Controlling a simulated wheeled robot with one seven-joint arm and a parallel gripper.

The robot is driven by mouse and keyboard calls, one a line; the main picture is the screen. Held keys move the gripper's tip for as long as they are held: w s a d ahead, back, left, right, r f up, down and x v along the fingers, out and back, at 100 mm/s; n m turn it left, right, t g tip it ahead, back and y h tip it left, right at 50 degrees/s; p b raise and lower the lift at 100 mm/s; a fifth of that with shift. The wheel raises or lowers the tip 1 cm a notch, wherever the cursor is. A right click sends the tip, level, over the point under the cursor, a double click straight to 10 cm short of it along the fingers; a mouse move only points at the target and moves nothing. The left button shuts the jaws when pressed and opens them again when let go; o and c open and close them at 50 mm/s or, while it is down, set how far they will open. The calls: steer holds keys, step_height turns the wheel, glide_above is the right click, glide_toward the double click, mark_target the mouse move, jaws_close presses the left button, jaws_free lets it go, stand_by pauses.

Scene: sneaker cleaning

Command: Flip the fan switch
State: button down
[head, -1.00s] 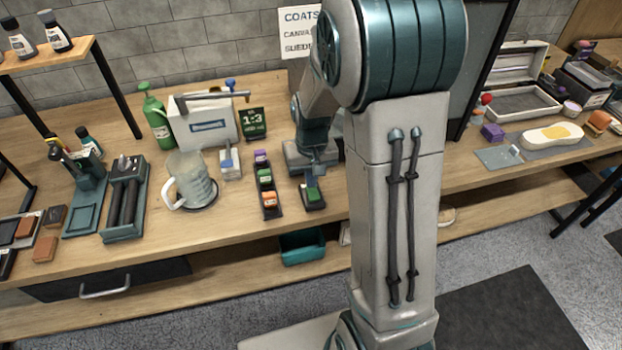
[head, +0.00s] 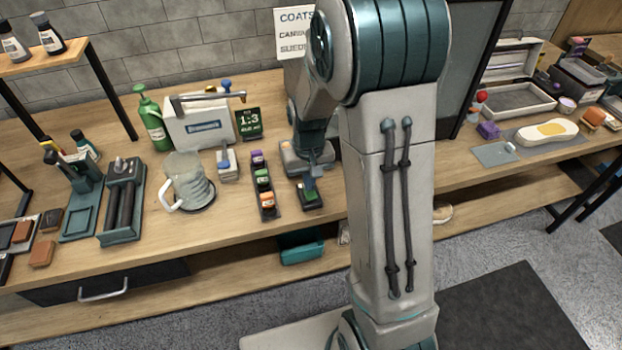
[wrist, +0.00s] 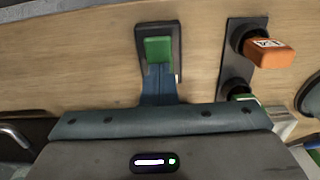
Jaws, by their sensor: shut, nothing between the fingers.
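The fan switch (head: 309,196) is a small dark housing with a green rocker, on the bench near its front edge. In the wrist view the green rocker (wrist: 158,48) sits inside the dark housing. My gripper (head: 312,182) points down at the switch from its far side. In the wrist view my gripper (wrist: 158,76) has its blue-grey fingers together, with the tips at the rocker's lower edge and over part of the housing. I cannot tell whether they touch the rocker, or which way it is tilted.
A dark rack (head: 268,205) with purple, green and orange blocks stands just left of the switch. A clear pitcher (head: 187,180), a white dispenser (head: 200,125) and a green bottle (head: 152,122) are further left. A 1:3 sign (head: 248,124) stands behind.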

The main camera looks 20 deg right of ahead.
mark_target(310, 194)
steer(key=shift+s+a+f, duration=0.1)
steer(key=shift+s, duration=0.15)
steer(key=shift+s+r, duration=0.2)
steer(key=shift+s, duration=0.4)
steer(key=shift+r+p, duration=0.4)
steer(key=shift+r, duration=0.1)
step_height(310, 194, up, 13)
steer(key=p, duration=0.1)
steer(key=shift+s+r, duration=0.1)
